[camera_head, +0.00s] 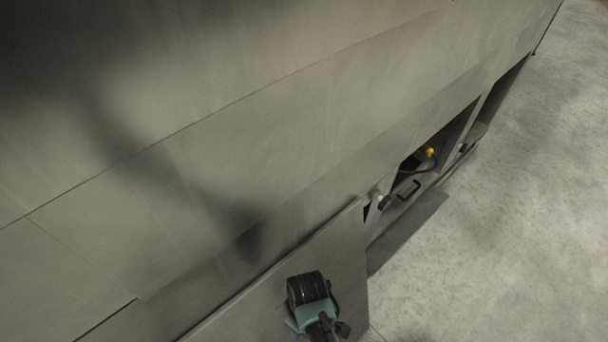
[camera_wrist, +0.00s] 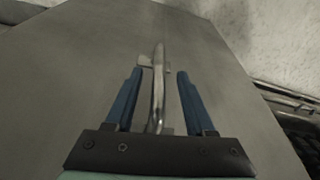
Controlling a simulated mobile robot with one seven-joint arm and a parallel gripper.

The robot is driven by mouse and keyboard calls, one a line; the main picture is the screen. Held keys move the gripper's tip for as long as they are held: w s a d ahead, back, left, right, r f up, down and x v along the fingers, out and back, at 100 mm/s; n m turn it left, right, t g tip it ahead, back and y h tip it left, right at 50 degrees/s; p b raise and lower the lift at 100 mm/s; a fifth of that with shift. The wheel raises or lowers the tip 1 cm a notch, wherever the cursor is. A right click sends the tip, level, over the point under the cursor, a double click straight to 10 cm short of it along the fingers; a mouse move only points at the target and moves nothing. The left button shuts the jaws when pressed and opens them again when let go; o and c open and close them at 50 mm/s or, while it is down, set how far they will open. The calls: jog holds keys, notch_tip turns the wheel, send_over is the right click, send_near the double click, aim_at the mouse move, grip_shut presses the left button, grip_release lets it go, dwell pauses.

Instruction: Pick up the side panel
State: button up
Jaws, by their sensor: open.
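The side panel (camera_head: 340,250) is a flat grey sheet at the lower middle of the head view, close against the machine. In the wrist view the panel (camera_wrist: 90,60) fills most of the picture, with a curved metal handle (camera_wrist: 158,85) standing out from it. My gripper (camera_wrist: 160,75) is open, with one blue finger on each side of the handle. Gaps show between handle and fingers, and I cannot tell how deep the handle sits between them. In the head view my wrist is in front of the panel, and the fingertips are hidden.
The large grey machine wall (camera_head: 230,140) fills the left and upper head view. Right of the panel is an open bay with a yellow part (camera_head: 429,151) and a black handle (camera_head: 408,190). A dark flat strip (camera_head: 415,228) lies along its base. The concrete floor (camera_head: 510,220) at right is clear.

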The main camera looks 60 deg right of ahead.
jog(key=shift+s+f+b, duration=0.1)
jog(key=shift+f+b, duration=0.25)
jog(key=shift+f, duration=1.2)
grip_shut()
jog(key=shift+r, duration=0.15)
